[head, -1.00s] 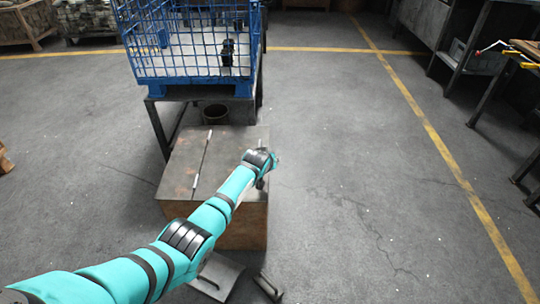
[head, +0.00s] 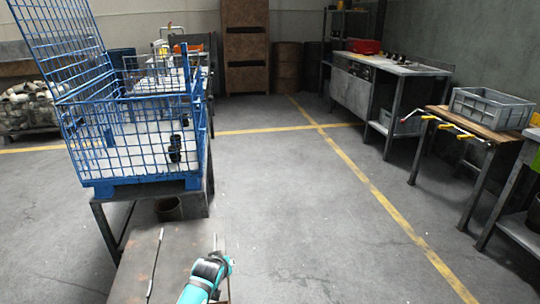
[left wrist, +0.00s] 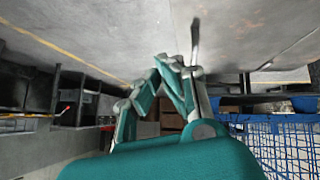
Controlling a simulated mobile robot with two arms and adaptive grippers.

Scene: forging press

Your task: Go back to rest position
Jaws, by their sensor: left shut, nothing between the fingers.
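My left arm comes up from the bottom of the head view, and its gripper (head: 228,264) is over the right part of the metal-topped block (head: 136,268). The fingers are small and partly hidden by the wrist there. In the left wrist view the gripper (left wrist: 172,62) shows its teal and grey fingers shut together at the tips, with nothing held. My right gripper is in neither view.
A blue wire cage (head: 125,150) stands on a metal stand at left, with a small black part (head: 175,148) inside. At right are a bench with clamps and a grey crate (head: 490,105). The middle floor is clear.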

